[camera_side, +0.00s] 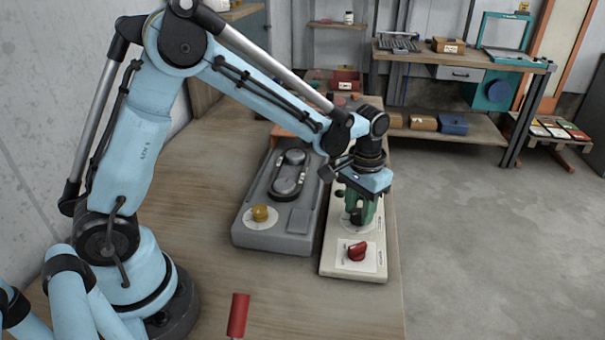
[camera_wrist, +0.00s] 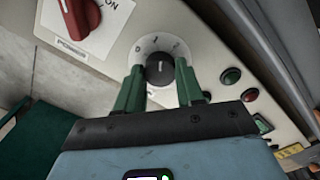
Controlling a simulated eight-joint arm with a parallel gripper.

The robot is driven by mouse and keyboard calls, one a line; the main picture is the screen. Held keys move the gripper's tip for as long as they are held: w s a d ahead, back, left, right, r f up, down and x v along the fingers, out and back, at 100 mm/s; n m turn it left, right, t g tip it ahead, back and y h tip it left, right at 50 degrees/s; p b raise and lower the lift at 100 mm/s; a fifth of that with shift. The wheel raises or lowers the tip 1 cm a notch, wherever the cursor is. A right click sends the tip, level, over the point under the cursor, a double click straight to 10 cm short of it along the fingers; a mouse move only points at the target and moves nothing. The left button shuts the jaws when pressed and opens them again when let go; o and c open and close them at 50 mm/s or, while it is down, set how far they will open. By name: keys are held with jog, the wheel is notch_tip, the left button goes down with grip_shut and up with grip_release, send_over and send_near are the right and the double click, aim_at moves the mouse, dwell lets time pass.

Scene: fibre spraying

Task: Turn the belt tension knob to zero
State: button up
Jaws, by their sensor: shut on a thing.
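A black knob (camera_wrist: 159,72) sits on a round white dial (camera_wrist: 153,44) numbered 0, 1, 2 in the wrist view. My gripper (camera_wrist: 160,80) has its green fingers on either side of this knob, shut on it. The knob's light mark points up, roughly towards the 1; the exact setting is hard to tell. No belt tension label is readable. In the side view my gripper (camera_side: 359,213) points down onto the pale control panel (camera_side: 345,232), and its fingers hide most of the knob.
A red power knob (camera_side: 357,251) sits near the panel's front end; it also shows in the wrist view (camera_wrist: 82,14). Indicator lamps (camera_wrist: 231,76) lie beside the dial. A grey machine (camera_side: 283,238) with a yellow knob (camera_side: 260,213) stands left. A red-handled tool (camera_side: 238,315) is in front.

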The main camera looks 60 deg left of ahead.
aim_at(359, 213)
jog(key=n, duration=0.5)
jog(key=shift+n, duration=0.3)
jog(key=n, duration=0.5)
jog(key=shift+n, duration=0.3)
jog(key=o, duration=1)
jog(key=shift+o, duration=0.2)
notch_tip(359, 213, up, 12)
jog(key=shift+r, duration=0.1)
jog(key=s+a+m+t, duration=0.2)
jog(key=s+m+t, duration=0.1)
jog(key=s+m, duration=0.3)
jog(key=s+a+f+m+t, duration=0.1)
jog(key=s+a+m+t, duration=0.1)
jog(key=s+m+t, duration=0.2)
jog(key=s+m, duration=0.1)
jog(key=s, duration=0.2)
jog(key=shift+s+a+m, duration=0.2)
jog(key=shift+s+m, duration=0.1)
jog(key=shift+m, duration=0.1)
